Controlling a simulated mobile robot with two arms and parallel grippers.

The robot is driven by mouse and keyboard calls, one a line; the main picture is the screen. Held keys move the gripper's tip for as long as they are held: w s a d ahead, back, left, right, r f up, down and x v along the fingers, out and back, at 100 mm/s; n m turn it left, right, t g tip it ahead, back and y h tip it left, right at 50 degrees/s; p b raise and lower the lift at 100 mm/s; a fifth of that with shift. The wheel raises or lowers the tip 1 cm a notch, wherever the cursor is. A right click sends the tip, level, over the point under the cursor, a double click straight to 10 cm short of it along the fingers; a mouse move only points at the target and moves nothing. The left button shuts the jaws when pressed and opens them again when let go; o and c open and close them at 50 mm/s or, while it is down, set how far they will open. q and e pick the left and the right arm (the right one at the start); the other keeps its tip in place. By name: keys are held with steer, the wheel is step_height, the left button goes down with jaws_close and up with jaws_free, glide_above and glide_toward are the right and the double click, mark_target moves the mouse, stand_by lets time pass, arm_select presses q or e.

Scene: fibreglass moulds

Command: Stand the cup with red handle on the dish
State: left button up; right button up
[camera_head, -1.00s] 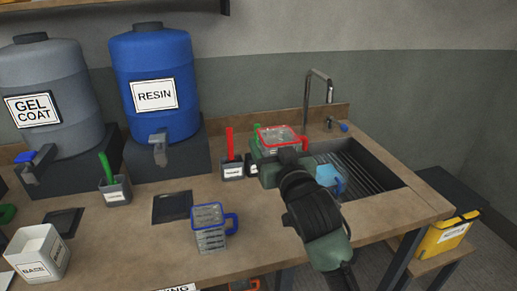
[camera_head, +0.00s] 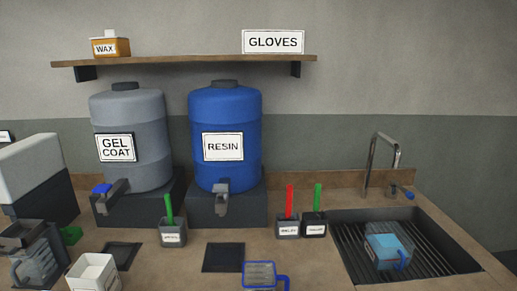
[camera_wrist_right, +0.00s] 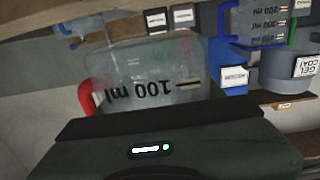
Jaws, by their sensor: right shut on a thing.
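The cup with red handle (camera_wrist_right: 150,75) fills the middle of the right wrist view. It is clear, marked 100 ml, and appears upside down in that picture, with its red handle at the left. My right gripper (camera_wrist_right: 160,122) is shut on it; the fingertips are hard to make out. Neither this cup nor my right gripper shows in the head view. Two dark square flat pieces lie on the bench, one (camera_head: 223,257) in front of the resin drum and one (camera_head: 122,254) in front of the gel coat drum. I cannot tell whether either is the dish. My left gripper is not in view.
A blue-handled cup (camera_head: 262,275) stands at the bottom edge. Small pots (camera_head: 173,238) hold green and red sticks. The resin drum (camera_head: 225,115) and gel coat drum (camera_head: 130,120) stand behind, under a shelf (camera_head: 190,60).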

steer(key=s+f, duration=0.2)
steer(key=s, duration=0.5)
steer(key=shift+s+f, duration=0.3)
steer(key=shift+f, duration=0.05)
